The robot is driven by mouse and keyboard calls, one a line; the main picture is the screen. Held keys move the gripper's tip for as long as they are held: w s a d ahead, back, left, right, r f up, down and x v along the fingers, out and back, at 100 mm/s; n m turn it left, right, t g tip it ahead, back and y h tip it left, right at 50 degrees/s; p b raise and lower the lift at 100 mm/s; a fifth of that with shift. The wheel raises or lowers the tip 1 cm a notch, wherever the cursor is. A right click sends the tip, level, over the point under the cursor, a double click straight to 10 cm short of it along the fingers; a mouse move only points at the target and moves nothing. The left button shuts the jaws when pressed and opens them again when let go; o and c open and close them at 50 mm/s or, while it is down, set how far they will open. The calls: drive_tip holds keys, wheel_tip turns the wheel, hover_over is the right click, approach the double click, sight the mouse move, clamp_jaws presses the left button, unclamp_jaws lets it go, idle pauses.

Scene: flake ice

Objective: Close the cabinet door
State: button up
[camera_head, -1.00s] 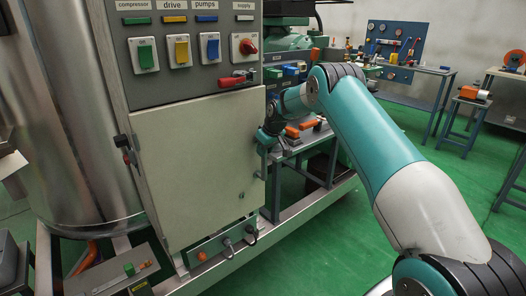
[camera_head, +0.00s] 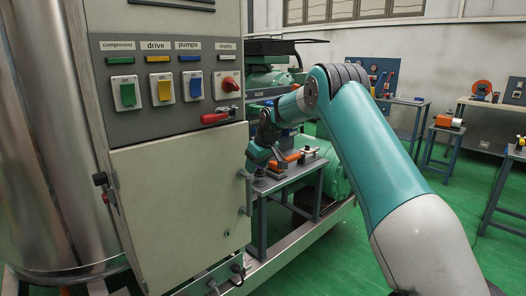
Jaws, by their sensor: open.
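The cabinet door (camera_head: 180,212) is a pale grey-beige panel below the switch panel, on the left half of the head view. A thin upright handle (camera_head: 246,192) shows at its right edge. A dark latch or hinge piece (camera_head: 101,184) sits by its left edge. The door looks near the cabinet front; how far it stands ajar I cannot tell. My gripper (camera_head: 257,166) is at the door's right edge, near the top of the handle. It is open with nothing seen in it. Its fingertips are small and partly hidden, so contact with the door is unclear.
The switch panel (camera_head: 165,110) with a red lever (camera_head: 218,117) is just above the door. A shiny steel tank (camera_head: 55,150) stands at left. A grey bench (camera_head: 285,180) with orange-topped tools is behind my gripper. Green floor (camera_head: 340,255) is open at right.

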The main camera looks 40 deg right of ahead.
drive_tip(key=v, duration=0.7)
drive_tip(key=shift+r, duration=0.25)
drive_tip(key=shift+s, duration=0.1)
drive_tip(key=s+a+r+n+g+y+p, duration=0.1)
drive_tip(key=s+a+r, duration=0.2)
drive_tip(key=s+a, duration=0.65)
drive_tip(key=s+a+r+n+g+y+p, duration=0.1)
drive_tip(key=s+a+r, duration=0.4)
drive_tip(key=a, duration=0.7)
drive_tip(key=s+a+f+n+g, duration=0.1)
drive_tip(key=s+a, duration=0.4)
drive_tip(key=s, duration=0.8)
drive_tip(key=s+a+f+n+g+y+p, duration=0.1)
drive_tip(key=s+a, duration=0.4)
drive_tip(key=s, duration=0.8)
drive_tip(key=shift+s+f+n, duration=0.3)
drive_tip(key=shift+f, duration=0.1)
drive_tip(key=shift+d, duration=0.1)
